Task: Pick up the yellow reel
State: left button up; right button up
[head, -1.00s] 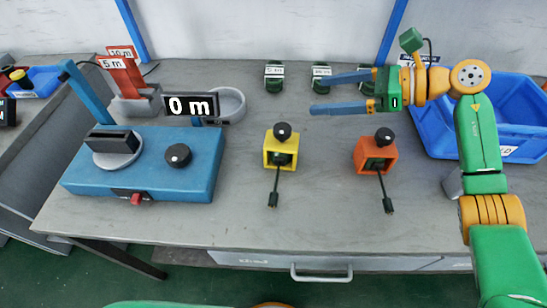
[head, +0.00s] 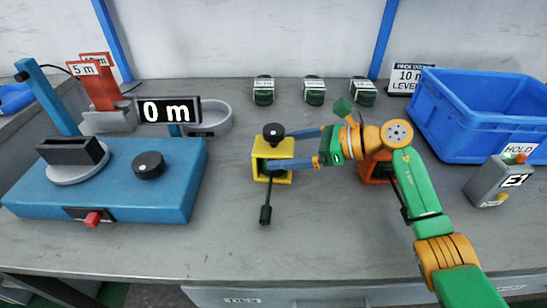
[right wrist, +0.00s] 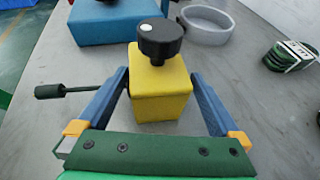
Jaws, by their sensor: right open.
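The yellow reel (head: 259,165) is a yellow block-shaped housing with a black knob on top and a dark cable with a plug trailing toward the front of the table. It stands upright on the grey table. My right gripper (head: 280,149) is open, its blue fingers reaching in from the right on either side of the reel. In the right wrist view the yellow reel (right wrist: 160,88) sits between the two spread fingers (right wrist: 160,95), and its cable sticks out to the left. I cannot tell whether either finger touches it. My left gripper is not in view.
An orange reel (head: 374,168) stands right of the yellow one, partly behind my right arm. A blue machine (head: 110,190) is at left, a blue bin (head: 490,110) at right, with a grey button box (head: 485,185). Several green coils (head: 314,92) lie at the back.

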jog(key=c, duration=1.5)
jog(key=shift+o, duration=0.2)
jog(key=shift+r, duration=0.1)
jog(key=shift+r, duration=0.4)
jog(key=s+r, duration=0.1)
jog(key=r, duration=0.1)
jog(key=s+r, duration=0.2)
jog(key=r, duration=0.1)
jog(key=s+r, duration=0.2)
jog(key=r, duration=0.1)
jog(key=shift+s+a+r, duration=0.1)
jog(key=shift+s+r, duration=0.05)
jog(key=s+r, duration=0.1)
jog(key=s, duration=0.2)
jog(key=s+r+b, duration=0.1)
jog(key=s, duration=0.1)
jog(key=s+r, duration=0.1)
jog(key=s, duration=0.2)
jog(key=shift+s+a+r+b, duration=0.25)
jog(key=shift+s+r+b, duration=0.1)
jog(key=o, duration=0.9)
jog(key=c, duration=0.7)
jog(key=shift+w, duration=0.1)
